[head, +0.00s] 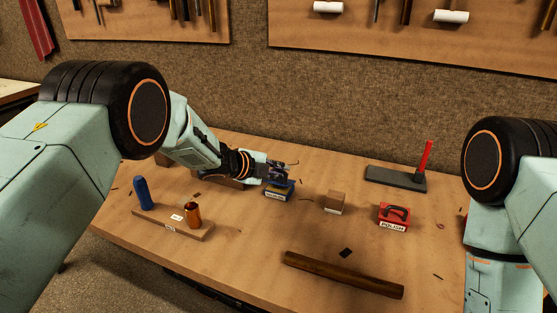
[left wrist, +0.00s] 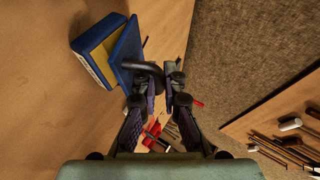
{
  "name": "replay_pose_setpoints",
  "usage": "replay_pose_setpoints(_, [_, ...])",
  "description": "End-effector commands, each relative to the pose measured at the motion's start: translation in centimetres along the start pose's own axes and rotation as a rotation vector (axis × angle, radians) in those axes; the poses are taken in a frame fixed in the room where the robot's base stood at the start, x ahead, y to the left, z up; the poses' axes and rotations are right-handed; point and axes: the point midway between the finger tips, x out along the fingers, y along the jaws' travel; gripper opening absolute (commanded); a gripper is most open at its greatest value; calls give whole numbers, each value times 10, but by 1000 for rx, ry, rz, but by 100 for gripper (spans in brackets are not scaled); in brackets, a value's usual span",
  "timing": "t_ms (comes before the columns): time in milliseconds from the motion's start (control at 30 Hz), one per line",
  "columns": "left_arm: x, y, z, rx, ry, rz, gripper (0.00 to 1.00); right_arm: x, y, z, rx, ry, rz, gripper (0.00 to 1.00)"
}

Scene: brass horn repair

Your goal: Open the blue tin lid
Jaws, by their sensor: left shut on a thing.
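The blue tin (head: 279,194) with a pale label stands on the bench, left of the middle in the head view. In the left wrist view the tin body (left wrist: 92,52) shows a yellowish side or interior. Its blue lid (left wrist: 128,48) is tilted away from the body at an angle, with a dark handle (left wrist: 140,66) on it. My left gripper (head: 277,173) is over the tin. In the left wrist view my left gripper (left wrist: 163,70) is shut on the lid's handle. My right arm enters at the right of the head view, but its gripper is not visible.
A red tin (head: 393,213) with a handle stands to the right, beyond a small wooden block (head: 335,200). A wooden board (head: 175,225) holds a blue bottle (head: 142,193) and an orange cup (head: 193,213). A wooden bar (head: 343,276) lies in front. A dark plate (head: 390,178) lies behind.

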Motion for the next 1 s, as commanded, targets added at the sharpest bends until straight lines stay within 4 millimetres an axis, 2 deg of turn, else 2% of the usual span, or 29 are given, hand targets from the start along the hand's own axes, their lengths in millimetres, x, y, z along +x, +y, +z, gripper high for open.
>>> replay_pose_setpoints(33, [-2,-7,-1,-6,0,18,0,-13,0,0,0,0,0,37])
replay_pose_setpoints(300, [2,-11,1,-44,-1,115,0,-37,0,0,0,0,0,37])
replay_pose_setpoints(1000, [8,-15,3,-93,1,223,0,-48,0,0,0,0,0,37])
